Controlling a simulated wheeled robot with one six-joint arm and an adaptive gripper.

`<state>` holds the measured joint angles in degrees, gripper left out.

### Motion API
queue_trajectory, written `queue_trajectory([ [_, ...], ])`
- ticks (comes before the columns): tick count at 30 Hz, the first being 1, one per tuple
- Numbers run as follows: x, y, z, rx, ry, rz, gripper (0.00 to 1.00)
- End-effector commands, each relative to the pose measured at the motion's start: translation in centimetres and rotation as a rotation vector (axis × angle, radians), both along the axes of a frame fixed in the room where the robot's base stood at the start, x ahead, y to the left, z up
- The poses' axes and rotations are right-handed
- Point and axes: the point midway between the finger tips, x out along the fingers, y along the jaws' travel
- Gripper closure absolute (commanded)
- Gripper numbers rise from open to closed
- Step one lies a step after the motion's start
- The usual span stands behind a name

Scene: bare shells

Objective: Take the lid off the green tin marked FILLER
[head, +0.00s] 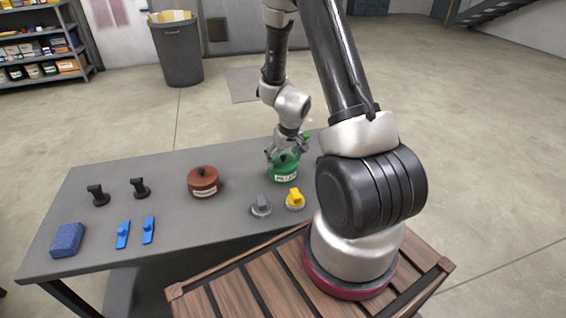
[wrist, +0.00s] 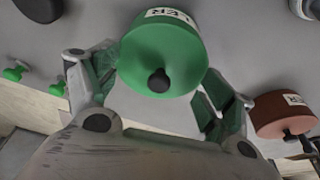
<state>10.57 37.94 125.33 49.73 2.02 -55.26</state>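The green tin (head: 284,176) stands on the grey table in the head view, its white label only partly legible. In the wrist view the green tin (wrist: 160,45) shows its round top with a dark knob (wrist: 158,82) in the middle and a label ending in "LER". The lid is on the tin. My gripper (head: 286,153) is over the tin. In the wrist view my gripper (wrist: 160,92) has its fingers spread wide, one on each side of the tin's top, with the knob free between them. Whether a fingertip touches the tin is unclear.
A red-brown tin (head: 202,183) stands to the left. A grey knob (head: 261,206) and a yellow knob (head: 295,200) are in front. Black knobs (head: 98,195), blue clips (head: 123,234) and a blue sponge (head: 67,240) lie farther left. Green pieces (wrist: 57,89) show in the wrist view.

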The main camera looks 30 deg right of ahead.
Motion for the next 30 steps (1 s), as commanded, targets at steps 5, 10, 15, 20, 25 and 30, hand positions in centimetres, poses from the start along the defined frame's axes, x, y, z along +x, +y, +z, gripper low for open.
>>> queue_trajectory([
  [5, 0.0, 0.0, 0.0, 0.0, 0.0, 0.0, 0.53],
  [10, 0.0, 0.0, 0.0, 0.0, 0.001, 0.0, 0.53],
  [15, -0.1, 0.0, -0.1, 0.0, 0.002, 0.0, 0.53],
  [20, -0.1, 0.0, 0.2, 0.001, 0.002, 0.002, 0.58],
  [25, -0.1, 0.0, 1.0, 0.0, 0.002, 0.003, 1.0],
  [30, 0.0, 0.1, 2.7, -0.002, 0.0, 0.006, 1.0],
])
